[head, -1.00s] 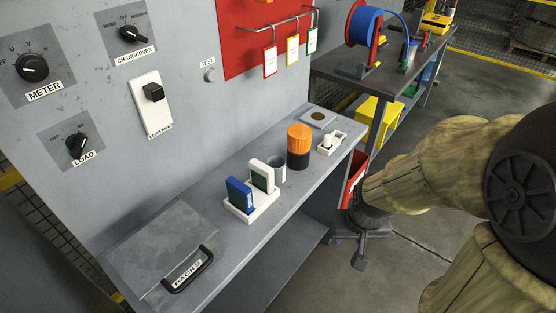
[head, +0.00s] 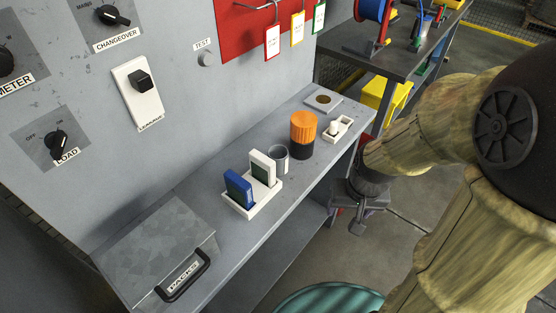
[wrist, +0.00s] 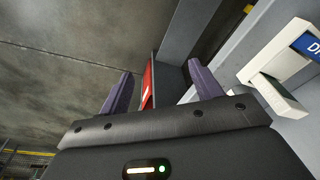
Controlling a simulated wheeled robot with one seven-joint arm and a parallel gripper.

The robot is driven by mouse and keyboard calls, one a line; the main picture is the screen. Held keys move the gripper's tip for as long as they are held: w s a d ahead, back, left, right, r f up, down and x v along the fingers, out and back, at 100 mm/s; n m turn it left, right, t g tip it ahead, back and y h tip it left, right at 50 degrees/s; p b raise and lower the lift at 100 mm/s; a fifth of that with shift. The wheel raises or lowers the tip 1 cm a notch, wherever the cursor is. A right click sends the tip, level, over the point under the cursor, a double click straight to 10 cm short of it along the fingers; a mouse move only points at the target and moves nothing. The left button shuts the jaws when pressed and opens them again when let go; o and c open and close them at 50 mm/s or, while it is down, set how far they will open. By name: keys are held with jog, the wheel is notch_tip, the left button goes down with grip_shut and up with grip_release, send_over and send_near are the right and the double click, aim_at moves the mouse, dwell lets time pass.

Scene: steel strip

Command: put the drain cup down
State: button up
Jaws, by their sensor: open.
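A small grey open cup (head: 279,158), which looks like the drain cup, stands upright on the grey shelf (head: 216,250). It is between the white holder and the orange-topped cylinder. My gripper (head: 362,222) hangs in front of the shelf's right part, past its front edge and apart from the cup. In the wrist view my gripper (wrist: 160,88) has its two fingers wide apart with nothing between them. A red surface shows beyond the fingers. The cup is not seen in the wrist view.
A white holder (head: 239,207) carries a blue block and a white-and-green block. An orange-and-black cylinder (head: 302,134), a white tray (head: 342,132) and a plate with a round hole (head: 323,102) stand farther right. A grey PACKS box (head: 155,245) is at left. Bare shelf lies between.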

jog(key=w+a+f+m+g+y+p, duration=0.2)
jog(key=a+f+m+g+y+p, duration=0.3)
jog(key=m+y, duration=0.55)
jog(key=w+d+m+t+y+p, duration=0.2)
jog(key=w+m+t+y, duration=0.3)
jog(key=w+m+t, duration=0.5)
jog(key=shift+w+d+f+m+t+p, duration=0.35)
jog(key=shift+d+m+t, duration=0.25)
jog(key=shift+d+m, duration=0.35)
jog(key=shift+a, duration=0.15)
jog(key=p, duration=0.3)
send_near(278, 161)
jog(key=shift+y, duration=0.25)
jog(key=w+a, duration=0.1)
jog(key=w+a+f, duration=0.1)
jog(key=w, duration=0.1)
jog(key=w+a+f, duration=0.1)
jog(key=w+a, duration=0.1)
jog(key=shift+w+f, duration=0.1)
jog(key=shift+f, duration=0.05)
jog(key=shift+w+a+f, duration=0.1)
jog(key=shift+w+a, duration=0.1)
jog(key=shift+a, duration=0.15)
